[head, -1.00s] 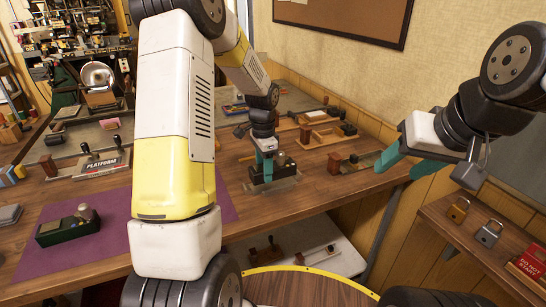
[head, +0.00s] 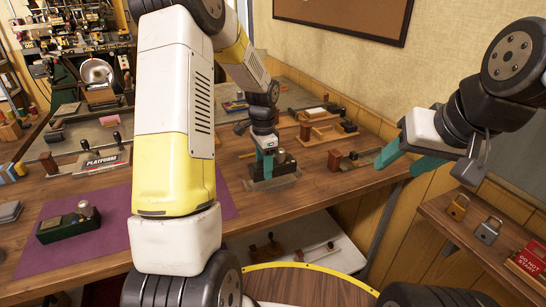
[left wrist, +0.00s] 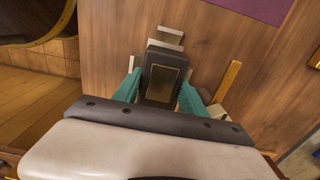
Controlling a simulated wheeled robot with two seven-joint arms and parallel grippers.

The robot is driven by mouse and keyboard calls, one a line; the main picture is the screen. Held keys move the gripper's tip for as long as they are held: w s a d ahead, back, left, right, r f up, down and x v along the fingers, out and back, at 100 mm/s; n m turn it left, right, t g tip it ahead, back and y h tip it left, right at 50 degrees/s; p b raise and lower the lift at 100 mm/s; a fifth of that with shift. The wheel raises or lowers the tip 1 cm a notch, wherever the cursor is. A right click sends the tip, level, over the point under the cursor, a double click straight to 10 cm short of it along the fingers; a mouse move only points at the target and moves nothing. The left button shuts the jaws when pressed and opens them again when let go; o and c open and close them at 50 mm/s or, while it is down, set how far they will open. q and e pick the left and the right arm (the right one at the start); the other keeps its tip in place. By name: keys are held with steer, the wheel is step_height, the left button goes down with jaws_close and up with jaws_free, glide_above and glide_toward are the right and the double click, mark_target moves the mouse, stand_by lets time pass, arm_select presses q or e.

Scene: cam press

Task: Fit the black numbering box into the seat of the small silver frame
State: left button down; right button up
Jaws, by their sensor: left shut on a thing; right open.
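The black numbering box (left wrist: 163,75) is between the teal fingers of my left gripper (left wrist: 160,92) in the left wrist view, which is shut on it. In the head view my left gripper (head: 264,167) points down at the middle bench, with the dark box (head: 284,168) at its fingers. The small silver frame (left wrist: 161,42) shows beyond and beside the box in the left wrist view. Its pale edge (head: 286,183) shows low under the box in the head view. The seat is hidden by the box, so I cannot tell how deep it sits. My right gripper (head: 405,160) is open and empty above the right side.
A purple mat (head: 105,235) with a dark green device (head: 68,225) lies left. Bare bench lies before the frame.

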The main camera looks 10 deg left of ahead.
arm_select(q)
steer(key=shift+f, duration=1.3)
steer(key=c, duration=0.6)
jaws_free()
steer(key=shift+r, duration=3.9)
steer(key=s+r+n+t, duration=0.3)
steer(key=s+r+n, duration=0.2)
steer(key=s+r, duration=0.75)
steer(key=s+r+n+t, duration=0.1)
steer(key=s+n, duration=0.1)
steer(key=s, duration=0.2)
steer(key=s+d+r+n+t+h, duration=0.1)
steer(key=s+r, duration=0.1)
steer(key=s, duration=0.2)
steer(key=s+d+r+n+t+h, duration=0.1)
steer(key=s+n, duration=0.1)
steer(key=s, duration=0.1)
steer(key=shift+s+d+r+n, duration=0.1)
steer(key=shift+s+r+n, duration=0.2)
steer(key=shift+s, duration=0.1)
